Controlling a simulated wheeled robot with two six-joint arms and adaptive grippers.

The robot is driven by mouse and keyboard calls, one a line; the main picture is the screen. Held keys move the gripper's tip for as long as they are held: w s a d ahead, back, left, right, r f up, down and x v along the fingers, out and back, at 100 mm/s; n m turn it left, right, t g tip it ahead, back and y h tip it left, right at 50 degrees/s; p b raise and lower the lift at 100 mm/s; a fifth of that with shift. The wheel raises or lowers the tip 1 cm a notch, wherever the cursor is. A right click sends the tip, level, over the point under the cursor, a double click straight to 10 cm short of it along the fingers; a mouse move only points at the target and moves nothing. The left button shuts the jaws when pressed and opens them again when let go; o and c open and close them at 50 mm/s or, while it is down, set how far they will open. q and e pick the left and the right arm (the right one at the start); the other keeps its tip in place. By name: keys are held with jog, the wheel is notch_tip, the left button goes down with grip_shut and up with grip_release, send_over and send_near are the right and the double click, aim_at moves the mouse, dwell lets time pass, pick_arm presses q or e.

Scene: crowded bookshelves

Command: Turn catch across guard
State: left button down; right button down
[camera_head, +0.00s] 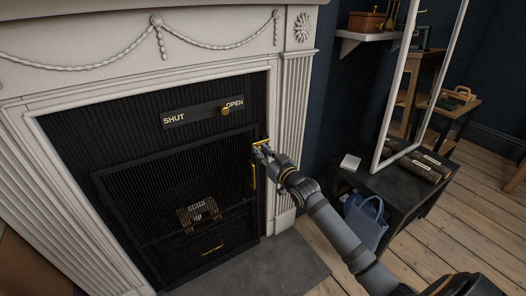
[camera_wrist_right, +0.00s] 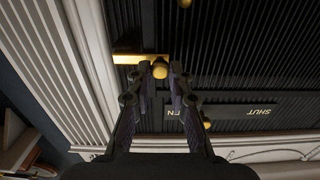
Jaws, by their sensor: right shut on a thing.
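The black mesh guard (camera_head: 165,190) stands upright across the fireplace opening. The brass catch (camera_head: 262,142) is at the guard's upper right corner, by the surround; in the right wrist view its bar (camera_wrist_right: 135,59) lies crosswise. My right gripper (camera_head: 259,152) is at the catch, shut on its round brass knob (camera_wrist_right: 160,72), which shows between the fingertips (camera_wrist_right: 160,68). The gripper partly hides the catch in the head view. My left gripper is in neither view.
A dark plate marked SHUT and OPEN (camera_head: 195,116) sits above the guard, its brass knob (camera_head: 225,111) near OPEN. The white fluted surround (camera_head: 293,125) is close to my right gripper. A dark low table (camera_head: 400,183) stands at right, with a blue bag (camera_head: 365,218) below.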

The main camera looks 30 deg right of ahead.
jog(key=shift+f, duration=0.1)
jog(key=c, duration=1.2)
grip_release()
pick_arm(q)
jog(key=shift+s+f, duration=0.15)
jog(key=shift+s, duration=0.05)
pick_arm(e)
jog(key=shift+s+d, duration=0.2)
jog(key=shift+s, duration=2.8)
jog(key=shift+s+d, duration=0.2)
jog(key=shift+s, duration=2.75)
jog(key=shift+d+f, duration=0.1)
